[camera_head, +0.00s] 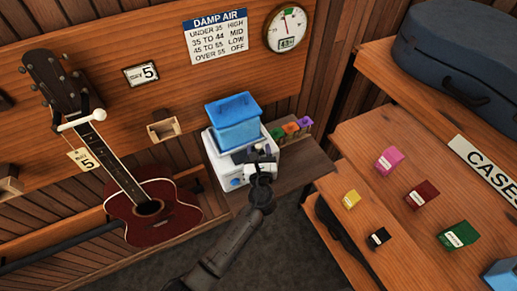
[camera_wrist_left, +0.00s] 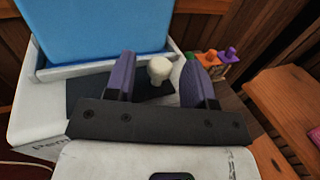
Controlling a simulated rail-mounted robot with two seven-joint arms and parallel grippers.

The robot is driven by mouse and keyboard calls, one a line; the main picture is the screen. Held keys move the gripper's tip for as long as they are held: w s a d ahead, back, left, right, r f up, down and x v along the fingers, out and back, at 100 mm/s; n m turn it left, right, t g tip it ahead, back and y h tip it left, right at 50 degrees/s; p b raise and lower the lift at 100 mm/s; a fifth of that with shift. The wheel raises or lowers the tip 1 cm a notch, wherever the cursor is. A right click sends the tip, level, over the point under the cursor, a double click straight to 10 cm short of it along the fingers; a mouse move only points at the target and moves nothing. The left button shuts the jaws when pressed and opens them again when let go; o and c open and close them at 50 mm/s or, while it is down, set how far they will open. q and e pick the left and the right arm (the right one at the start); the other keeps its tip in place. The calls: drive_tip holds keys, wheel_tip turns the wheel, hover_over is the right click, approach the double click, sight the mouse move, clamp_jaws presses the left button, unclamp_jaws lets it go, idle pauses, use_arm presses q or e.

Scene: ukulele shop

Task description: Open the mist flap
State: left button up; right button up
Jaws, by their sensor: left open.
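The white humidifier (camera_head: 216,160) with a blue tank (camera_head: 235,120) stands on a small wooden shelf. It also shows in the left wrist view, with its white housing (camera_wrist_left: 30,120) and blue tank (camera_wrist_left: 95,30). A dark panel (camera_wrist_left: 88,92), which looks like the mist flap, lies flat in front of the tank. A cream rounded knob (camera_wrist_left: 160,69) rises at this panel. My left gripper (camera_head: 257,150) is over the humidifier's front. In the wrist view its purple-padded fingers (camera_wrist_left: 158,80) are open on either side of the knob, with visible gaps. My right gripper is not in view.
Green, orange and purple pegs (camera_head: 291,127) stand right of the humidifier. A red ukulele (camera_head: 150,208) hangs at left. A damp-air sign (camera_head: 216,36) and dial (camera_head: 286,28) are on the wall. Shelves at right hold small boxes (camera_head: 422,194) and a blue case (camera_head: 460,50).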

use_arm(q)
drive_tip(key=shift+w, duration=0.45)
drive_tip(key=shift+c, duration=0.2)
clamp_jaws()
